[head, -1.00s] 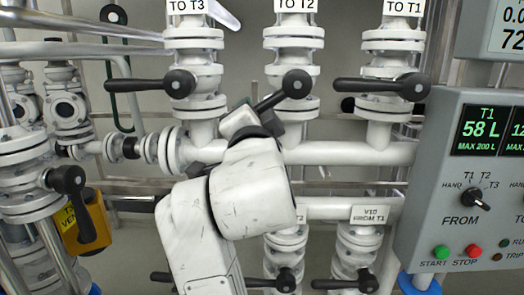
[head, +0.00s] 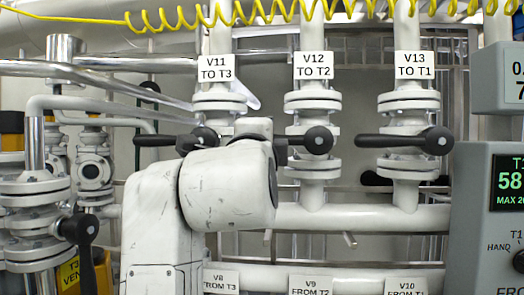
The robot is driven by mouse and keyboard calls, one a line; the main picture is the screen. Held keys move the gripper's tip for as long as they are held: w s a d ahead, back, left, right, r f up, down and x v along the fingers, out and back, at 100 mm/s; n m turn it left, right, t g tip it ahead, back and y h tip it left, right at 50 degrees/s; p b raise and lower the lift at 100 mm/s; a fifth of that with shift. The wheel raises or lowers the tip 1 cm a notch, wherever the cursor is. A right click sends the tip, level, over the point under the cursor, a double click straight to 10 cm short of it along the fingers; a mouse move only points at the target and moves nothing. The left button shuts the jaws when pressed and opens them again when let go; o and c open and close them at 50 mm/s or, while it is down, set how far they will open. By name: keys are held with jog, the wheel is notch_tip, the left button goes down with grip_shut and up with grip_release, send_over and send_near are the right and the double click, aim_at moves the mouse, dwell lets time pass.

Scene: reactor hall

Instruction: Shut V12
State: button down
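The V12 valve (head: 318,140) is in the middle of the head view, on the vertical white pipe under the label "V12 TO T2" (head: 313,66). Its black lever (head: 295,141) points left from the round hub and looks about level, crosswise to the pipe. The lever's far end is hidden behind my arm. My arm stands in front, left of V12, with a pale wrist part at the lever's hidden end. My gripper's fingers cannot be made out, nor whether they touch the lever.
V11 (head: 205,140) on the left and V13 (head: 438,140) on the right have black levers pointing level to the left. The control box (head: 487,230) stands at the right edge. A yellow coiled cable (head: 290,12) hangs across the top. Labels V8 to V10 line the bottom.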

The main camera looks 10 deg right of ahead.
jog(key=shift+r, duration=0.2)
jog(key=c, duration=1)
grip_release()
jog(key=shift+f, duration=0.1)
jog(key=shift+s, duration=0.1)
jog(key=v, duration=1)
jog(key=shift+s+f+b, duration=0.15)
jog(key=shift+s+b, duration=0.15)
jog(key=shift+b, duration=0.1)
jog(key=shift+a, duration=0.15)
